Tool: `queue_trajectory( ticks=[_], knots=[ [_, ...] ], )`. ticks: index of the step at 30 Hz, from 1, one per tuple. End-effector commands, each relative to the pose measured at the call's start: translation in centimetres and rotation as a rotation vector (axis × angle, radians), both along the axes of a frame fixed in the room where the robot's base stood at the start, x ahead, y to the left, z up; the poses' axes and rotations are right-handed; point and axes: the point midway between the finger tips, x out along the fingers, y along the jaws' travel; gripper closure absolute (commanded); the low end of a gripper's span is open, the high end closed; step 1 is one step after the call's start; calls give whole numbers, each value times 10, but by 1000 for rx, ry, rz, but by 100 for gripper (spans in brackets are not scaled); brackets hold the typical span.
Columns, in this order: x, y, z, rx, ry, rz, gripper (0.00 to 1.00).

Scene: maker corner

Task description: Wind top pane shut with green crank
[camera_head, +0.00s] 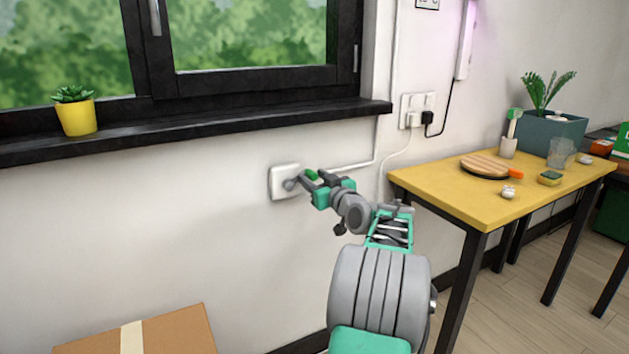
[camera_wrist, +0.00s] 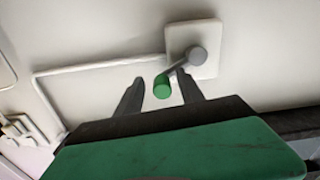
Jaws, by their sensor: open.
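The green crank handle (camera_head: 310,174) sticks out from a grey hub (camera_head: 290,184) on a white wall plate (camera_head: 283,182) under the window sill. My gripper (camera_head: 314,179) is at the crank, with its fingers open. In the wrist view, the green handle (camera_wrist: 162,88) shows between my two spread finger tips (camera_wrist: 160,77), with a gap on each side. The crank's grey arm runs from the handle up and right to the hub (camera_wrist: 197,57). The dark-framed window (camera_head: 256,79) is cut off at the top, and no top pane can be made out.
A yellow table (camera_head: 440,189) with a wooden disc, a planter and small items stands to the right. A cardboard box (camera_head: 180,334) is at the lower left. A yellow plant pot (camera_head: 76,117) stands on the dark sill (camera_head: 200,123). A white conduit (camera_head: 352,166) runs right from the plate.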

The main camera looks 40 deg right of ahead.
Motion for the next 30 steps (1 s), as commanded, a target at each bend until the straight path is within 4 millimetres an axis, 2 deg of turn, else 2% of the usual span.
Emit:
queue_trajectory(
  ticks=[3,19,30],
  knots=[
    [0,0,0,0,0,0,56],
    [-1,0,1,-1,0,-2,99],
    [-2,-1,1,-2,0,-4,100]
  ],
)
